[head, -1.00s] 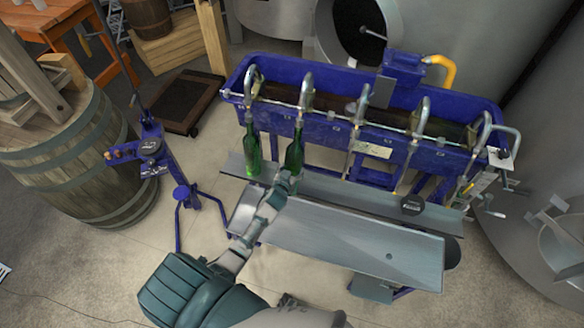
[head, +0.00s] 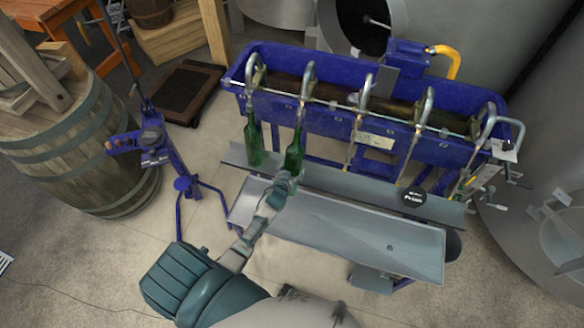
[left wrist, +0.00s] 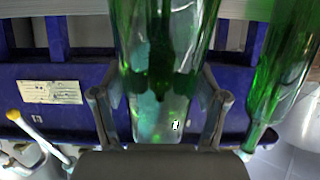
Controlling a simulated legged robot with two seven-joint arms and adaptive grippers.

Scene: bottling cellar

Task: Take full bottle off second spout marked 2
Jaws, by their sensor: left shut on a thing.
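A green bottle (head: 293,157) hangs upright under the second spout from the left (head: 306,85). My left gripper (head: 284,180) is shut around its lower part. In the left wrist view this bottle (left wrist: 162,50) stands between the two fingers (left wrist: 160,105), with dark liquid or shading inside. I cannot tell whether the spout tip is still inside the neck. A second green bottle (head: 253,142) is under the leftmost spout; it also shows at the right of the left wrist view (left wrist: 285,70). No number 2 is readable. My right gripper is not in view.
The blue filler trough (head: 340,118) carries several spouts; those to the right are empty. A grey ledge (head: 350,183) runs below the bottles, with a grey table (head: 350,232) in front. A blue stand (head: 180,180) and a barrel (head: 75,150) are at left.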

